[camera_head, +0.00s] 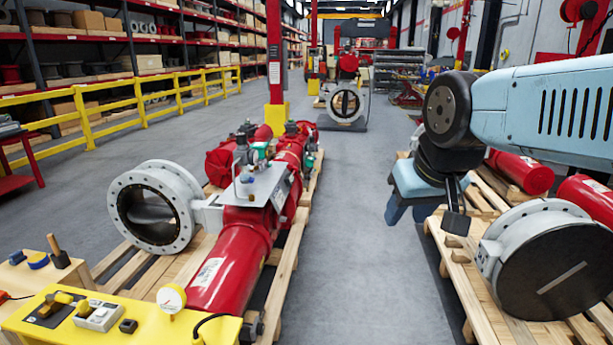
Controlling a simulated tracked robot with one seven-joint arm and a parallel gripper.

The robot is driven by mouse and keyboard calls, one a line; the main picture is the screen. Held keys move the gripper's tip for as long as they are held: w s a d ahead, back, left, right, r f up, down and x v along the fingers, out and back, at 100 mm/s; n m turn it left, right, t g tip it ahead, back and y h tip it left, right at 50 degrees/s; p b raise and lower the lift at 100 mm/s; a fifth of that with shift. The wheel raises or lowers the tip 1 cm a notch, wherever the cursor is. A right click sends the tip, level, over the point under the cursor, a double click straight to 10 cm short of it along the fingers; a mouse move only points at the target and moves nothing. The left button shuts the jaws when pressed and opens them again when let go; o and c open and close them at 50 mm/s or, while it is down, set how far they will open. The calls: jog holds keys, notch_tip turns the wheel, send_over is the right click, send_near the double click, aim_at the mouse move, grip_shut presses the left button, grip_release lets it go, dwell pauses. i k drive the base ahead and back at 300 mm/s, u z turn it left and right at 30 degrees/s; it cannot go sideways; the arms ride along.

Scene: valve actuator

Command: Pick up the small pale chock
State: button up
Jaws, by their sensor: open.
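I cannot pick out the small pale chock with certainty. A small light-brown block (453,241) shows on the right pallet (455,268), just below my gripper, but I cannot tell whether it is the chock or part of the pallet. My gripper (455,215) hangs at the end of my pale-blue arm, pointing down near that pallet's left edge. One dark finger with a square pad shows clearly; the rest is hidden behind the wrist. It is open, and nothing is seen in it.
A large grey flanged valve (545,262) and red cylinders (520,172) lie on the right pallet. A red actuator (235,262) with a grey valve (155,208) lies on the left pallet. A yellow bench (75,320) with small tools stands front left. The grey aisle (350,250) between is clear.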

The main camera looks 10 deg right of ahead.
aim_at(458, 255)
jog(key=z, duration=0.05)
jog(key=i, duration=2.25)
jog(key=z, duration=0.85)
jog(key=i, duration=1.15)
jog(key=z, duration=0.6)
jog(key=i, duration=0.45)
jog(key=z, duration=0.35)
